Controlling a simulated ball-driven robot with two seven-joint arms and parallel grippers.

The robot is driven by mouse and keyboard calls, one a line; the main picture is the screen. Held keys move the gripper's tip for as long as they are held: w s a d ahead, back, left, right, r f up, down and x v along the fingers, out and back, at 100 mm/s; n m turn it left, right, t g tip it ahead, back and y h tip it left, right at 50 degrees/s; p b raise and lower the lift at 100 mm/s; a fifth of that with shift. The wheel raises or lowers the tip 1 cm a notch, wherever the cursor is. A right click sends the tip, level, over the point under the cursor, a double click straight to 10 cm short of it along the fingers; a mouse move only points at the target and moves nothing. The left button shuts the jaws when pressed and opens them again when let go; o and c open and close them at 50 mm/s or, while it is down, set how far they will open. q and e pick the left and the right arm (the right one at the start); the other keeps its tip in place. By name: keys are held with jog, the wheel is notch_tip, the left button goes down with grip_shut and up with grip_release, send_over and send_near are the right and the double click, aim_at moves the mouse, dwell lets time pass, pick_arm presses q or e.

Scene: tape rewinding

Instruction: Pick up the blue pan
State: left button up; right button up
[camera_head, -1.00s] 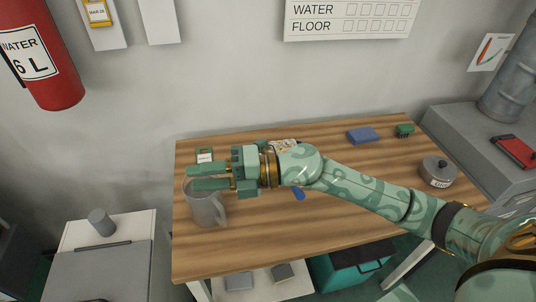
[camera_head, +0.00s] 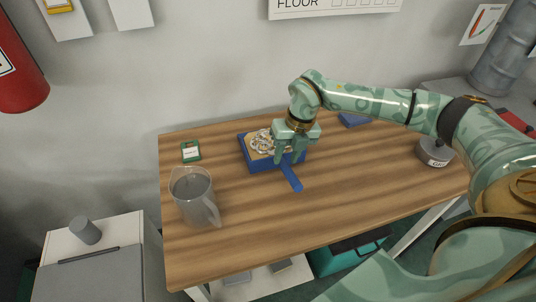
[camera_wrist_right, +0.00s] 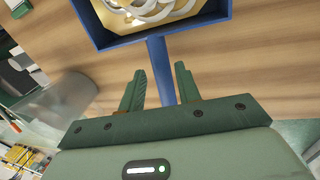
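The blue pan (camera_head: 262,165), square with a straight handle (camera_head: 291,178), sits on the wooden table and holds pale rings on a tan piece. My right gripper (camera_head: 289,158) points down over the pan's near right side, by the handle. In the right wrist view the two fingers (camera_wrist_right: 160,70) are apart, one on each side of the blue handle (camera_wrist_right: 161,84), with gaps visible to both. The pan's rim (camera_wrist_right: 170,31) lies beyond the fingertips. My left gripper is not in view.
A clear grey pitcher (camera_head: 192,192) stands at the table's left, with a green tag-like item (camera_head: 191,151) behind it. A grey lidded pot (camera_head: 436,151) sits at the right. A blue block (camera_head: 354,119) lies behind my arm. The table's front is clear.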

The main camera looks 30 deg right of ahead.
jog(key=f, duration=0.3)
jog(key=a+f+b, duration=0.1)
jog(key=f, duration=0.2)
jog(key=shift+a, duration=0.1)
jog(key=shift+r, duration=0.1)
grip_shut()
